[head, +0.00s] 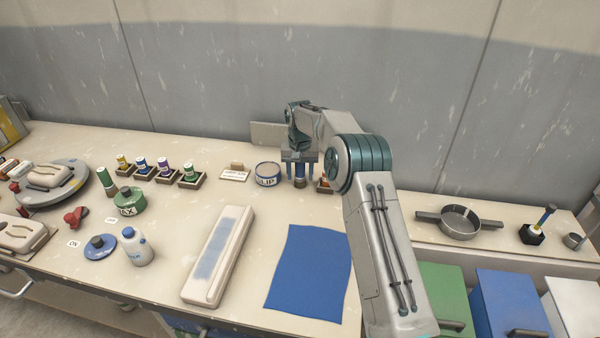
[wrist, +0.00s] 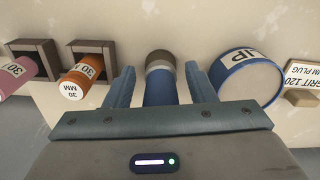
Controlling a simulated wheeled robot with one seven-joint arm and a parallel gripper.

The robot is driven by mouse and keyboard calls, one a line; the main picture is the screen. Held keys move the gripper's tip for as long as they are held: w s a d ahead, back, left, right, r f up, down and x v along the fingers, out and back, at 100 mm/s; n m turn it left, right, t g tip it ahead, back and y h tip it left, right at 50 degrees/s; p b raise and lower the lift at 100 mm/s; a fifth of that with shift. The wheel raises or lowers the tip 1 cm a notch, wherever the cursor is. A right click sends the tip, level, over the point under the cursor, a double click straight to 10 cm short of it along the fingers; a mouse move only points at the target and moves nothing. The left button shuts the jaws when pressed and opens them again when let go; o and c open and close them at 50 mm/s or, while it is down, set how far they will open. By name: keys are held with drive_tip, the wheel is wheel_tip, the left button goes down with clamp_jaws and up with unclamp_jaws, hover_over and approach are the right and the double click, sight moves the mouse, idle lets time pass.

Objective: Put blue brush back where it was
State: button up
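The blue brush (head: 300,181) stands upright on the bench with its dark brown end down, beside a blue-banded tin. In the wrist view the blue brush (wrist: 160,84) shows a blue body, a pale band and a brown end. My gripper (head: 300,160) is over it, pointing down. In the wrist view my gripper (wrist: 160,82) has one finger on each side of the brush, with a visible gap on both sides. The upper part of the brush is hidden by my gripper.
The blue-banded tin (wrist: 247,78) is close to the right finger in the wrist view. An orange tube (wrist: 82,82) in a wooden holder is close on the other side. A blue sheet (head: 308,273) lies in front. A pan (head: 460,222) stands at the right.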

wheel_tip(320, 180, up, 12)
drive_tip(key=shift+s+d+r, duration=0.1)
drive_tip(key=shift+s+r, duration=0.05)
drive_tip(key=shift+r, duration=0.4)
drive_tip(key=s+d+r+t, duration=0.1)
drive_tip(key=s+d+r, duration=0.4)
drive_tip(key=s, duration=0.4)
drive_tip(key=s+d+r+t, duration=0.1)
drive_tip(key=s+d+r, duration=0.2)
drive_tip(key=s+r, duration=0.45)
drive_tip(key=s+d+f, duration=0.2)
drive_tip(key=s+f, duration=0.1)
drive_tip(key=s, duration=0.6)
drive_tip(key=s+d+f, duration=0.2)
drive_tip(key=s, duration=0.7)
drive_tip(key=s+d+f+t, duration=0.1)
drive_tip(key=s+d+f, duration=0.1)
drive_tip(key=s, duration=0.7)
drive_tip(key=shift+d+f, duration=0.35)
drive_tip(key=shift+f, duration=0.5)
